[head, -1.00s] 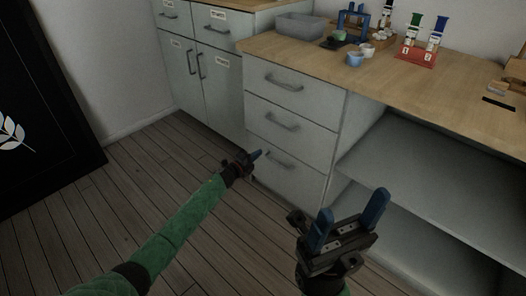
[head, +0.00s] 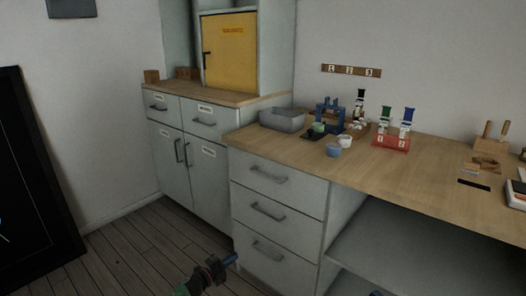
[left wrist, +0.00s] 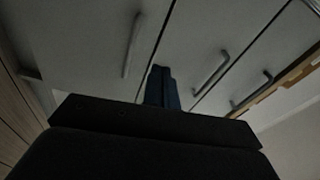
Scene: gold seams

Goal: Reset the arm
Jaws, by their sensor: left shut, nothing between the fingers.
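My left gripper (head: 233,259) is at the bottom of the head view, in front of the grey drawer unit (head: 277,208). Its blue fingers are together with nothing between them. In the left wrist view the closed blue fingers (left wrist: 162,88) point towards grey drawer fronts with handles. Only a small blue tip of my right gripper (head: 376,293) shows at the bottom edge of the head view. The rest of it is out of the picture, so its opening cannot be seen.
The wooden worktop (head: 420,170) holds a grey bin (head: 283,120), a blue stand (head: 329,115), small cups and a red rack (head: 391,143) with syringe-like items. A yellow cabinet door (head: 230,52) is at the back. Floor (head: 130,255) is clear at left.

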